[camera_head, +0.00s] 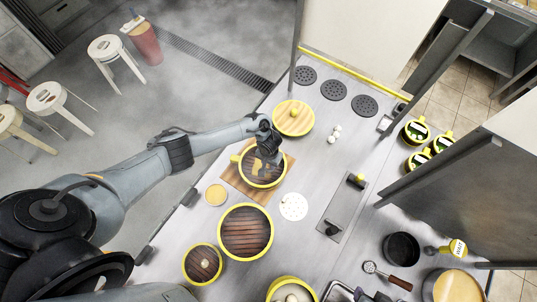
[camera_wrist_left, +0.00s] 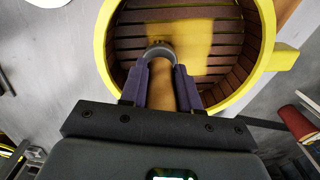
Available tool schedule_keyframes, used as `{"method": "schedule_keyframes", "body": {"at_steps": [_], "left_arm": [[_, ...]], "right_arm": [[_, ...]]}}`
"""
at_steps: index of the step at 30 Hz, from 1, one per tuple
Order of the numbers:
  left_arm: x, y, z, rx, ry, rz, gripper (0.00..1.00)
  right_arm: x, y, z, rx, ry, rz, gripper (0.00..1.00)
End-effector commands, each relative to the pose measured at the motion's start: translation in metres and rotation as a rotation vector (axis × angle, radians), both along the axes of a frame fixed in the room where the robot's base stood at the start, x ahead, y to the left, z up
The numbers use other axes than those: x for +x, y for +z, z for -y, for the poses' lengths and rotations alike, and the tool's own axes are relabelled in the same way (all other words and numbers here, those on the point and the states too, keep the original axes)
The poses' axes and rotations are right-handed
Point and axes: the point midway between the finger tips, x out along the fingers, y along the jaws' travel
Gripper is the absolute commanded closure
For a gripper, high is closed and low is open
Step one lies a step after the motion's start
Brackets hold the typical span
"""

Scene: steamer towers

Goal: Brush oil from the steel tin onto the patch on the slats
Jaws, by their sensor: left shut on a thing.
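My left gripper (camera_head: 266,155) is over a yellow-rimmed steamer basket (camera_head: 243,177) with dark slats. In the left wrist view, the gripper (camera_wrist_left: 161,84) is shut on a brush with a wooden handle (camera_wrist_left: 162,88) and a grey rounded end (camera_wrist_left: 159,50). That end is over the slats, at the lower left edge of a yellow patch (camera_wrist_left: 190,38). I cannot tell whether it touches. The patch also shows in the head view (camera_head: 257,166), partly hidden by the gripper. A small round tin (camera_head: 216,195) with amber contents stands left of the basket. My right gripper is not in view.
The basket sits on a wooden board (camera_head: 236,187). A lidded steamer (camera_head: 293,118) is behind it, a larger slatted basket (camera_head: 246,231) in front. A white perforated disc (camera_head: 293,207) lies to the right.

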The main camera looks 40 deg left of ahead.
Motion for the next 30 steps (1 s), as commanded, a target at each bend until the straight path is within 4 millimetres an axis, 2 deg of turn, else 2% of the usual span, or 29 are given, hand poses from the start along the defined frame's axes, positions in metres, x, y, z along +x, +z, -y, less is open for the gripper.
{"method": "schedule_keyframes", "body": {"at_steps": [18,30], "left_arm": [[-0.014,-0.002,-0.025,0.002,0.0,-0.004,1.0],[-0.016,-0.005,-0.028,0.006,0.001,-0.006,1.0]], "right_arm": [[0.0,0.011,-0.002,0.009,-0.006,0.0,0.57],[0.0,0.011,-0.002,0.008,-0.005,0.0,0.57]]}}
